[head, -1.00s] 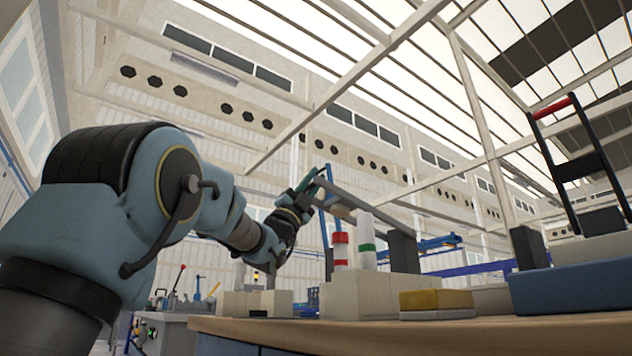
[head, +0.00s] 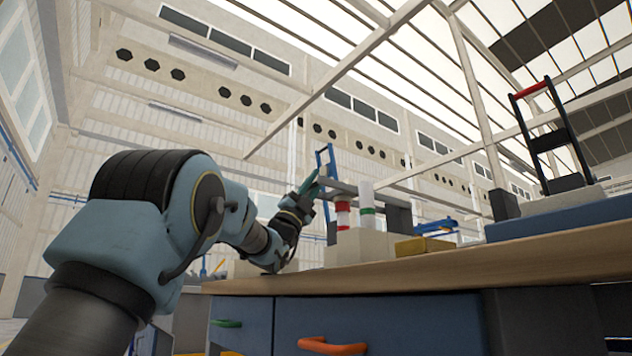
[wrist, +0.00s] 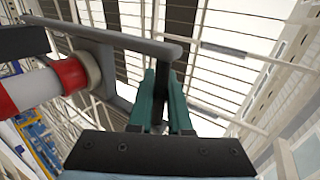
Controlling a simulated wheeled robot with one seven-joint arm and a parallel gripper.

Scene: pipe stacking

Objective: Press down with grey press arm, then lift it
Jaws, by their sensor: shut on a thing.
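The grey press arm (head: 343,188) runs nearly level from my gripper to a dark grey post (head: 398,215). In the wrist view the press arm (wrist: 115,38) has a round pad (wrist: 92,68) that appears to meet the end of the red-and-white pipe (wrist: 42,84). In the head view this pipe (head: 343,214) stands upright under the bar. A white pipe with a green band (head: 367,200) stands beside it. My gripper (head: 312,187) is shut on the free end of the press arm. Its teal fingers (wrist: 161,108) close around the bar in the wrist view.
A pale base block (head: 365,248) carries the pipes on the wooden table (head: 420,273). A yellow block (head: 425,246) lies to the right. A blue box (head: 560,217) and a black frame with a red top bar (head: 548,130) stand further right.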

